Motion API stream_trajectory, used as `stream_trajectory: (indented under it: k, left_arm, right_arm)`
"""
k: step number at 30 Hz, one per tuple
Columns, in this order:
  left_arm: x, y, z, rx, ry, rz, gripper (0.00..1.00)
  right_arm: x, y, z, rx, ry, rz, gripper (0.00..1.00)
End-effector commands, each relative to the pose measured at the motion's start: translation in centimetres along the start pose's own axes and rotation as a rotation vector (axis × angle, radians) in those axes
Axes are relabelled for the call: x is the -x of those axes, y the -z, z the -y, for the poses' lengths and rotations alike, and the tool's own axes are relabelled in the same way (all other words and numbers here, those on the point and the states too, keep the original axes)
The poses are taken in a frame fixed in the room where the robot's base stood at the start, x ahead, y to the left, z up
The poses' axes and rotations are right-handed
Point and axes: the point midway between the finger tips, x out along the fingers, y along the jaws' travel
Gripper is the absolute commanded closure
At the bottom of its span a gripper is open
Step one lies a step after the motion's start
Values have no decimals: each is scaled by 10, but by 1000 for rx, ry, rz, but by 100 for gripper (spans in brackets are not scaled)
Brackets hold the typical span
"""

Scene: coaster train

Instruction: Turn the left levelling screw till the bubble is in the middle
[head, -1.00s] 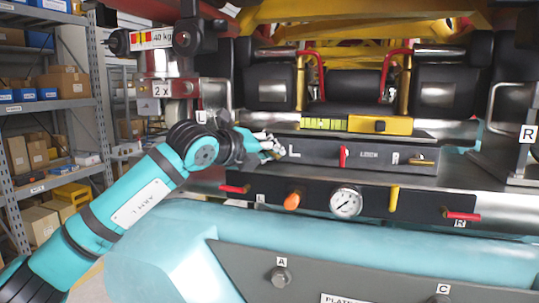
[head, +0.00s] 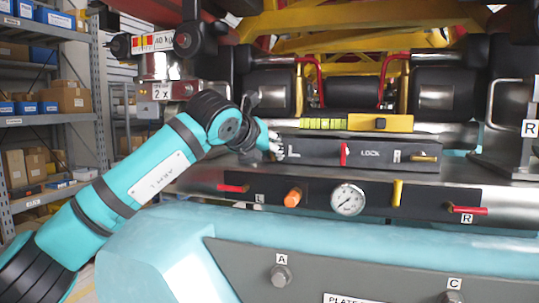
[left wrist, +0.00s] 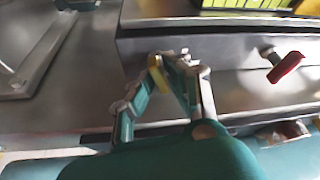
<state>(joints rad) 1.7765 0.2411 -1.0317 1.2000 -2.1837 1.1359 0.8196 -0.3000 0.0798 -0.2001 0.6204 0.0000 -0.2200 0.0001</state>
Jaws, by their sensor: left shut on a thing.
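My left gripper (head: 275,148) is at the left end of the dark box marked L, LOCK and R. In the left wrist view its fingers (left wrist: 178,68) are closed around a small brass-coloured piece (left wrist: 159,80), which looks like the left levelling screw. In the head view the gripper hides that screw. A matching brass screw (head: 425,158) shows at the right end, by the R. The yellow level (head: 380,123) lies above the box, with a yellow-green vial (head: 323,124) showing dark marks. I cannot make out the bubble's place. My right gripper is not in view.
A red lever (head: 344,154) stands by LOCK; it also shows in the left wrist view (left wrist: 286,67). The lower panel carries a red handle (head: 232,188), an orange knob (head: 293,197), a gauge (head: 347,200) and a yellow lever (head: 397,193). Shelves stand at the left.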

Motion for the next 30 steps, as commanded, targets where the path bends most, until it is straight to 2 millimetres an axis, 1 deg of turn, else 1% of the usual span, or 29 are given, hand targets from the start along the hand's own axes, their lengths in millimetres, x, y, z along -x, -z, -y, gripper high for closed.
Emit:
stream_trajectory:
  k: [1, 15, 16, 20, 27, 30]
  left_arm:
    - [-1, 2, 0, -9, -5, -5, 100]
    - [-1, 2, 0, -20, -9, -6, 100]
    - [-1, 2, 0, -20, -9, -6, 82]
    - [-1, 2, 0, -19, -9, -4, 65]
    - [0, 1, 0, -19, -8, -2, 65]
    - [4, 0, 0, -19, -8, 0, 65]
  right_arm:
    - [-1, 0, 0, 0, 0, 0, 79]
    - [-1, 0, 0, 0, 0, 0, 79]
    - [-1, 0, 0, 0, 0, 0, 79]
    - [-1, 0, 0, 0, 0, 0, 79]
    - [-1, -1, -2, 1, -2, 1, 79]
    - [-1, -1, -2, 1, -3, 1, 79]
